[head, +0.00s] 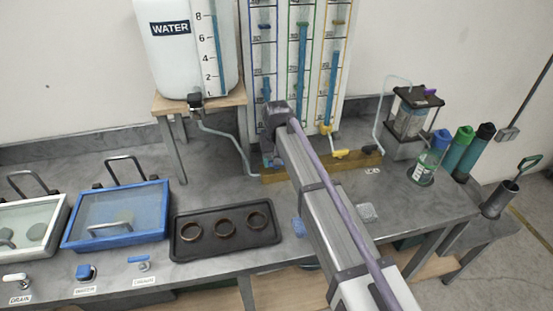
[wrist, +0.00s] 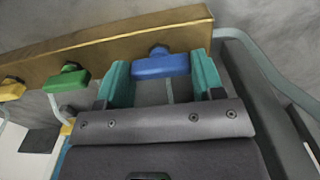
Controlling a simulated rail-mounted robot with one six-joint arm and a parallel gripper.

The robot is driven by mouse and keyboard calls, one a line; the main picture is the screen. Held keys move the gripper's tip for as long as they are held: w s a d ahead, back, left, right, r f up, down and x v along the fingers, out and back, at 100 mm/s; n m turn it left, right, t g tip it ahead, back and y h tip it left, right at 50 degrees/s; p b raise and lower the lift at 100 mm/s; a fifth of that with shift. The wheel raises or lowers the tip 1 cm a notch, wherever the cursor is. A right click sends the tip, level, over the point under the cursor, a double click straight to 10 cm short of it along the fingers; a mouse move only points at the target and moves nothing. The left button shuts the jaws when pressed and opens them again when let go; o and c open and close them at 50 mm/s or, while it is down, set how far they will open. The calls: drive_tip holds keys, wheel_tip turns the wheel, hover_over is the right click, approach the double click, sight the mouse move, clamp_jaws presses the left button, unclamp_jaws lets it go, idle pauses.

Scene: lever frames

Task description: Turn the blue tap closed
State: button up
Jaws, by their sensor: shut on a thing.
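The blue tap (wrist: 160,65) sits on the wooden bar (wrist: 110,40) in the wrist view, its handle lying across the picture, roughly along the bar. My gripper (wrist: 163,72) has its teal fingers on either side of the handle, shut on it. In the head view my arm hides most of the gripper and the blue tap, near the left end of the wooden bar (head: 357,166).
A green tap (wrist: 68,78) and a yellow tap (wrist: 12,88) stand beside the blue one on the same bar. A pale hose (wrist: 270,70) curves past on the right. In the head view, a black tray (head: 225,248) with three rings lies in front.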

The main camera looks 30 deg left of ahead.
drive_tip(key=o, duration=0.9)
wheel_tip(320, 180, up, 11)
drive_tip(key=p, duration=1.1)
drive_tip(key=shift+f, duration=0.15)
drive_tip(key=s+d+m, duration=0.2)
drive_tip(key=s+d, duration=0.2)
drive_tip(key=d, duration=1.2)
drive_tip(key=s+d+f+m+b, duration=0.1)
drive_tip(key=s+d+m, duration=0.2)
drive_tip(key=d, duration=1.3)
drive_tip(key=s+d+f+m+b, duration=0.1)
drive_tip(key=s+d, duration=0.5)
drive_tip(key=d, duration=1.1)
drive_tip(key=shift+s+m, duration=0.4)
drive_tip(key=shift+m, duration=0.4)
